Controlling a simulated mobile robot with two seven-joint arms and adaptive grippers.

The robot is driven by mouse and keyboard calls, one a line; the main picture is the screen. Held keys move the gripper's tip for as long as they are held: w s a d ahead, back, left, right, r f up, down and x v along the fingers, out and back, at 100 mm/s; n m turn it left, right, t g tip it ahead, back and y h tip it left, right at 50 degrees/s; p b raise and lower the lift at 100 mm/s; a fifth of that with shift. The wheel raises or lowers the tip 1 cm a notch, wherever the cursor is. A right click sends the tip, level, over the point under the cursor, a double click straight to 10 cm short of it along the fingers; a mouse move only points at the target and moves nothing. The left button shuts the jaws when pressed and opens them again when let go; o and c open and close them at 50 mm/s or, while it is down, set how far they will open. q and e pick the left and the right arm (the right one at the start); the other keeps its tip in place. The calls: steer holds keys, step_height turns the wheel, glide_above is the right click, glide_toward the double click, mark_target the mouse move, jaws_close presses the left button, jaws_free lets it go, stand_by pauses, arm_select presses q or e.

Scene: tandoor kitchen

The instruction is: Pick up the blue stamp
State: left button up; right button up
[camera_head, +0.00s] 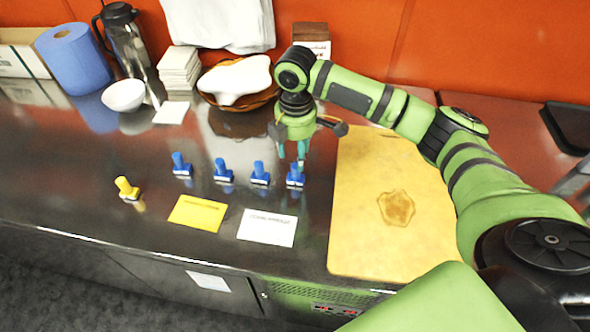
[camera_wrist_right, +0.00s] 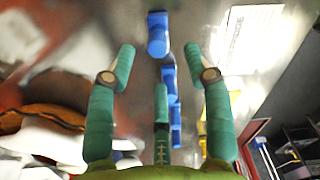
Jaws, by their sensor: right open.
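Several blue stamps stand upright in a row on the dark metal counter in the head view. The rightmost blue stamp (camera_head: 295,176) is just below my right gripper (camera_head: 292,155), which is open and empty, pointing down. In the right wrist view, a blue stamp (camera_wrist_right: 158,34) shows beyond and between the open fingertips of the right gripper (camera_wrist_right: 165,65). More blue stamps line up behind it, partly hidden by a middle finger. I see no contact between fingers and stamp. My left gripper is not in view.
A yellow cutting board (camera_head: 375,215) lies right of the stamps. A yellow stamp (camera_head: 127,189), yellow card (camera_head: 197,214) and white card (camera_head: 267,228) lie on the counter (camera_head: 130,225). A bowl (camera_head: 123,95), brown basket (camera_head: 238,100) and blue roll (camera_head: 74,60) stand behind.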

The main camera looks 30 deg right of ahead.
mark_target(296, 166)
step_height(296, 166, down, 5)
steer(key=shift+f+p, duration=0.2)
steer(key=shift+p, duration=0.85)
steer(key=shift+w+f, duration=0.1)
steer(key=shift+f, duration=0.35)
steer(key=shift+c, duration=0.4)
jaws_close()
